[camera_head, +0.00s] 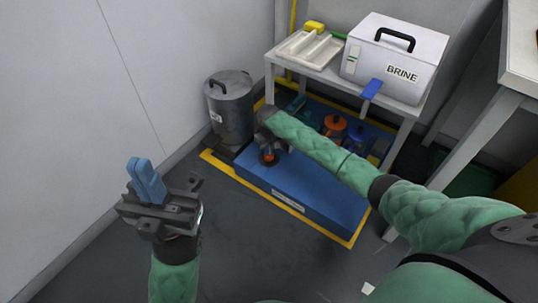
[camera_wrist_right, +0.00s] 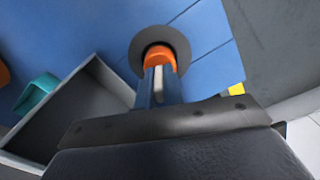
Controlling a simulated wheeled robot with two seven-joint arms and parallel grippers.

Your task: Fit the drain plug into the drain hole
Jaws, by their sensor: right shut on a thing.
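The orange drain plug (camera_wrist_right: 158,57) is between the blue fingers of my right gripper (camera_wrist_right: 158,82) in the right wrist view. A dark ring (camera_wrist_right: 138,48), apparently the rim of the drain hole, surrounds the plug's end on the blue surface. In the head view the plug (camera_head: 268,154) stands at the dark ring near the left end of the blue platform (camera_head: 315,197), below my right gripper (camera_head: 267,143). I cannot tell how deep it sits. My left gripper (camera_head: 147,178) is raised over the floor at left, its blue fingers together and empty.
A grey lidded bin (camera_head: 230,108) stands just left of the platform. A white stand (camera_head: 335,82) holds the BRINE box (camera_head: 391,58) and a tray (camera_head: 309,50). Orange (camera_head: 335,124) and blue items are under it. A grey open box (camera_wrist_right: 62,115) is near the wrist.

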